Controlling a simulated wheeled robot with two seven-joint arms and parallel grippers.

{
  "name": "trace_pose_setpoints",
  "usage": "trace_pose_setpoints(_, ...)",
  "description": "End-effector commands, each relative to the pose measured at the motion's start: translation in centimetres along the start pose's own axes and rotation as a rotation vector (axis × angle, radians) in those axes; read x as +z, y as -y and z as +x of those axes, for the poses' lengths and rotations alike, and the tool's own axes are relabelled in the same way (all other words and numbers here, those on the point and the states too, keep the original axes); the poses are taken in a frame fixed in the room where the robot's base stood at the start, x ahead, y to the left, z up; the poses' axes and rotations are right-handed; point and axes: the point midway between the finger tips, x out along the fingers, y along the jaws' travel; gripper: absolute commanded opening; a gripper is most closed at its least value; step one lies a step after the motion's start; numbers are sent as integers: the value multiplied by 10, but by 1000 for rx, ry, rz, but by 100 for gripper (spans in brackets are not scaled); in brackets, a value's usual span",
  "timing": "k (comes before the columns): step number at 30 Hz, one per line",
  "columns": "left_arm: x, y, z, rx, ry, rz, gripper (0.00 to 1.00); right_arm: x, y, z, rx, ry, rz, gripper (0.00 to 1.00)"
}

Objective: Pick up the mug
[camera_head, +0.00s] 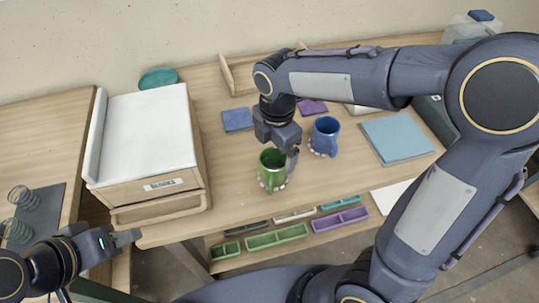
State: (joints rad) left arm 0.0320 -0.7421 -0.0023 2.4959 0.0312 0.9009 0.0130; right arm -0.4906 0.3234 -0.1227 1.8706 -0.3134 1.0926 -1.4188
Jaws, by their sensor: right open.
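A green mug (272,170) stands upright on the wooden table, its handle toward the front. A blue mug (325,135) stands upright behind it to the right. Both have pale, bumpy rings around their bases. My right gripper (286,152) points down at the green mug's back right rim, open. One finger shows beside the mug's right side; the other is hard to make out. I cannot tell whether the fingers touch it. My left gripper (126,238) is at the lower left, by the table's front edge, away from the mugs; its jaw opening is unclear.
A white-topped wooden box (145,130) stands left of the mugs. Blue sheets (397,138) lie to the right, and a blue tile (237,120) lies behind. A wooden tray (240,75) is at the back. Green (277,238) and purple (340,220) trays sit below the front edge.

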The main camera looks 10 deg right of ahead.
Motion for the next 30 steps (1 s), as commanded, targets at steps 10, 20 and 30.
trace_pose_setpoints(10,1,1,2,0,0,0,36,-2,-3,35,-13,10,-44,90)
trace_pose_setpoints(20,1,1,2,0,0,0,36,-4,-5,78,-11,10,-41,90)
trace_pose_setpoints(30,1,1,2,0,0,0,36,-3,-5,81,-8,9,-40,82)
